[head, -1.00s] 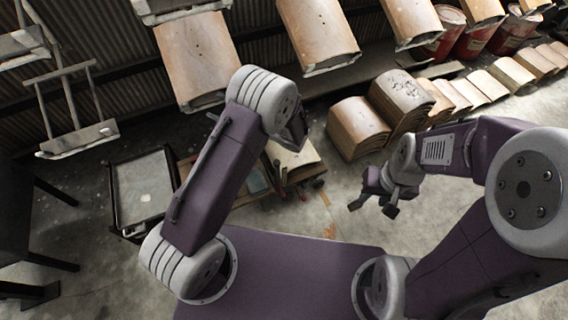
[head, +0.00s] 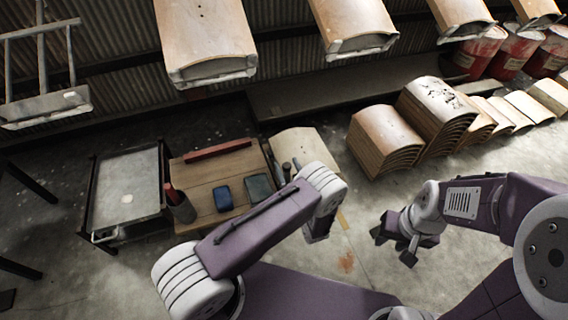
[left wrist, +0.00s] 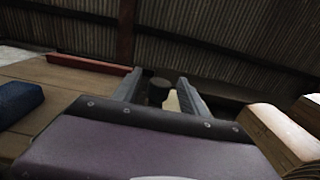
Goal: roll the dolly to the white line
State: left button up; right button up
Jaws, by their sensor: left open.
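A low cart with a grey tray top and dark frame (head: 125,188), which looks like the dolly, stands on the floor at the left of the head view. My left gripper (left wrist: 159,85) is open, with its two fingers apart in the left wrist view and a dark upright cylinder seen beyond them. In the head view the left gripper is mostly hidden by its arm, right of the cart and apart from it. My right gripper (head: 394,246) is over bare floor, fingers apart and empty. I see no clear white line.
A wooden bench (head: 208,181) with a blue box (head: 223,198) and a red bar (head: 218,150) stands between the cart and my left arm. Curved wooden stacks (head: 385,142) and red drums (head: 515,50) stand at the back right. Panels hang overhead. Bare floor lies in front.

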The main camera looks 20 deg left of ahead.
pick_arm(q)
jog(key=b+x, duration=0.1)
jog(key=x, duration=0.2)
jog(key=shift+s+f, duration=0.1)
jog(key=shift+f, duration=0.05)
jog(key=shift+w+a, duration=0.2)
jog(key=shift+w, duration=0.15)
grip_shut()
dwell(1.0)
